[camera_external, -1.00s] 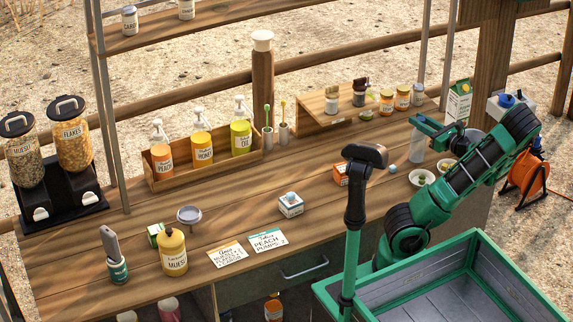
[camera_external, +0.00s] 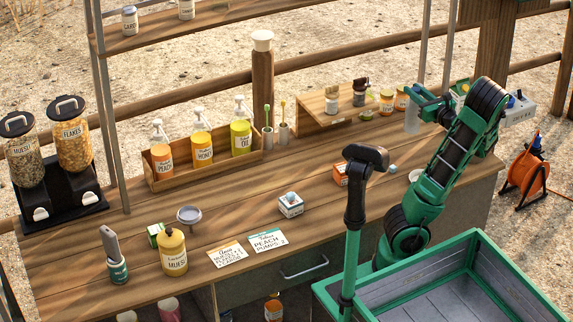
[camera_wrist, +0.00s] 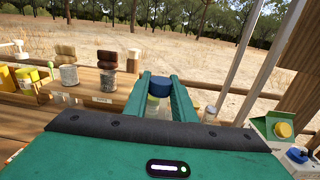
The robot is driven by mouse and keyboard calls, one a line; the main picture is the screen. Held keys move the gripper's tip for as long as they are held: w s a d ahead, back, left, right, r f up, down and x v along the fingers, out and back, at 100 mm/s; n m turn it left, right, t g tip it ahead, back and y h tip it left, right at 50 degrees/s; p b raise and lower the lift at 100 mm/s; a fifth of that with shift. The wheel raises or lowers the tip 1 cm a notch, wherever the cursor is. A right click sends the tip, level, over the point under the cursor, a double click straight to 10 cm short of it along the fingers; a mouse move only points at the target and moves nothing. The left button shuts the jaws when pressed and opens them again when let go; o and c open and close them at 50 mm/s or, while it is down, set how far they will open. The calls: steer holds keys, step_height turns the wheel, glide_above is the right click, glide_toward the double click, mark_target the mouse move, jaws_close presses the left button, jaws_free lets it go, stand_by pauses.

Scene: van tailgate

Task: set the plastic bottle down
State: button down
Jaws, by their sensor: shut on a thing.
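The plastic bottle (camera_external: 412,122) is clear and stands upright under my gripper (camera_external: 418,96), over the back right part of the wooden counter (camera_external: 330,165). My gripper is shut on it near its top. In the wrist view, a blue cap (camera_wrist: 157,84) shows between the green fingers (camera_wrist: 160,92), and the bottle's body is mostly hidden below them. I cannot tell whether the bottle's base touches the counter.
Orange-labelled jars (camera_external: 386,102) and a slanted wooden stand (camera_external: 325,113) with dark-topped jars are left of the bottle. A carton (camera_wrist: 275,130) is to its right.

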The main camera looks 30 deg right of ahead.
steer(key=shift+w+d+h, duration=0.1)
steer(key=shift+w+h, duration=0.15)
steer(key=shift+h, duration=0.05)
steer(key=shift+d+f, duration=0.15)
steer(key=shift+d, duration=0.2)
steer(key=s+d+f, duration=0.1)
steer(key=d+f, duration=0.9)
steer(key=shift+d+f, duration=0.25)
steer(key=shift+d, duration=0.15)
steer(key=shift+f, duration=0.15)
steer(key=c, duration=1.5)
jaws_free()
steer(key=s, duration=1.2)
